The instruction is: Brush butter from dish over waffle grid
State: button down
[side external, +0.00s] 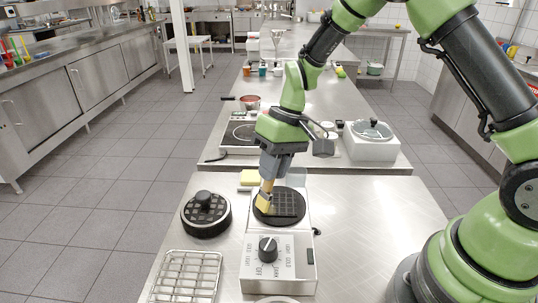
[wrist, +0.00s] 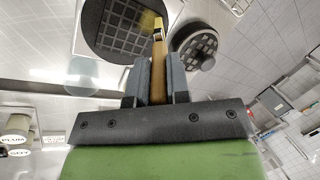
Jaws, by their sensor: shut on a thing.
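The waffle iron (side external: 248,262) stands on the near steel table, with its round black waffle grid (side external: 290,203) open and facing up. The grid also shows at the top left of the wrist view (wrist: 120,42). My gripper (side external: 270,178) is shut on the handle of a brush (wrist: 158,72), just above the grid. The brush's yellowish head (side external: 266,203) points down at the grid's left part and looks to touch it or nearly so. A pale translucent round thing (wrist: 82,76), possibly the dish, shows in the wrist view.
A round black gridded piece with a knob (side external: 205,212) stands left of the iron. A wire rack (side external: 187,277) lies at the front left. Behind are a hot plate (side external: 240,133) and a white box with a glass lid (side external: 372,146). The table right of the iron is clear.

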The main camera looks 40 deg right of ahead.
jog(key=s+d, duration=0.1)
jog(key=d, duration=0.1)
jog(key=s+d, duration=0.1)
jog(key=d, duration=0.1)
jog(key=s+d, duration=0.2)
jog(key=shift+w+a, duration=2.85)
jog(key=shift+a, duration=0.05)
jog(key=shift+w+d, duration=0.25)
jog(key=shift+d, duration=0.15)
jog(key=shift+s+d, duration=0.1)
jog(key=shift+d, duration=0.2)
jog(key=shift+s+d, duration=2.65)
jog(key=shift+s, duration=0.05)
jog(key=shift+w+a, duration=0.8)
jog(key=shift+w, duration=0.3)
jog(key=shift+w+a, duration=0.85)
jog(key=shift+w, duration=0.2)
jog(key=shift+w+a, duration=0.8)
jog(key=shift+w, duration=0.3)
jog(key=shift+w+r, duration=0.1)
jog(key=shift+r, duration=0.1)
notch_tip(320, 180, up, 8)
